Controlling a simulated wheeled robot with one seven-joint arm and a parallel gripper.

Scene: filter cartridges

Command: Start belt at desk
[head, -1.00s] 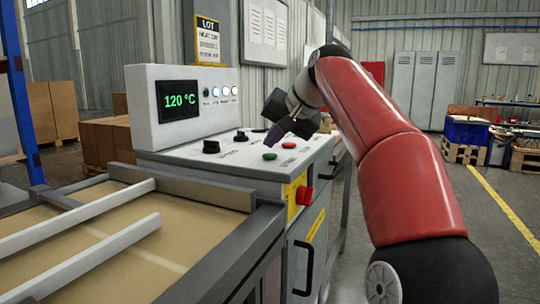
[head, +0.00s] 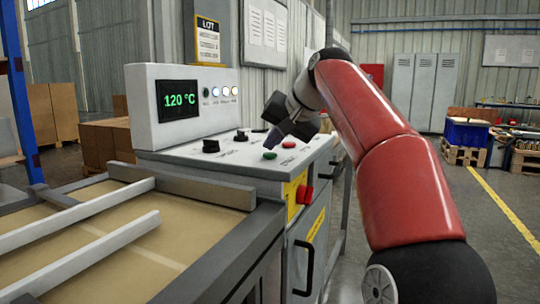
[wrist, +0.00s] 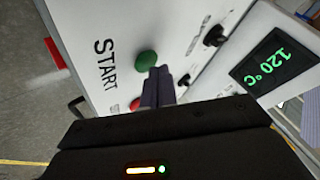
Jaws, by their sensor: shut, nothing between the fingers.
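The control desk (head: 222,160) has a sloped white top with a green button (head: 269,155) and a red button (head: 289,144). In the wrist view the green button (wrist: 146,60) lies beside the printed word START (wrist: 105,65). My gripper (head: 271,142) is shut and empty, with its tip just above the desk top close to the green button. In the wrist view the shut fingers (wrist: 158,85) point at the desk beside the green button, and I cannot tell whether they touch it. The fingers partly hide the red button (wrist: 135,104).
The belt (head: 110,240) with pale guide rails lies left of the desk. A display (head: 180,99) reads 120 °C, beside several small lamps. Black knobs (head: 211,146) stand on the desk top. A red stop button (head: 305,194) sits on the front face.

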